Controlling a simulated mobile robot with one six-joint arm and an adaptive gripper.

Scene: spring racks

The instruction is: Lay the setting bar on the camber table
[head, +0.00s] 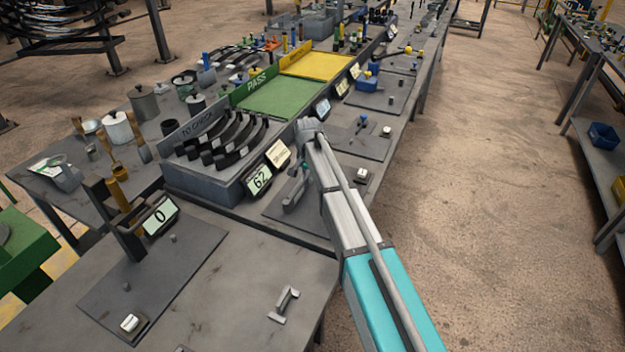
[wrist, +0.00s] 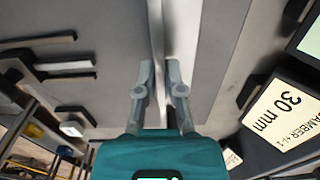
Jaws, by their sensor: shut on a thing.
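My gripper (head: 301,178) is low over the dark plate beside the display reading 62, at the middle of the bench. It is partly hidden behind my own arm. A grey bar (head: 294,196) shows at its fingers. In the wrist view my gripper (wrist: 160,95) has both fingers closed about a narrow pale strip (wrist: 156,40), which I take as the setting bar. I take the dark plate (head: 305,228) as the camber table. A card reading "CAMBER +/-1, 30 mm" (wrist: 278,112) stands beside it. I cannot tell whether the bar touches the plate.
A rack marked TO CHECK (head: 200,183) holds several dark curved springs left of the plate. A green PASS tray (head: 280,97) and a yellow tray (head: 318,66) lie beyond. A display reading 0 (head: 160,216) and a small grey piece (head: 284,304) are on the front bench.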

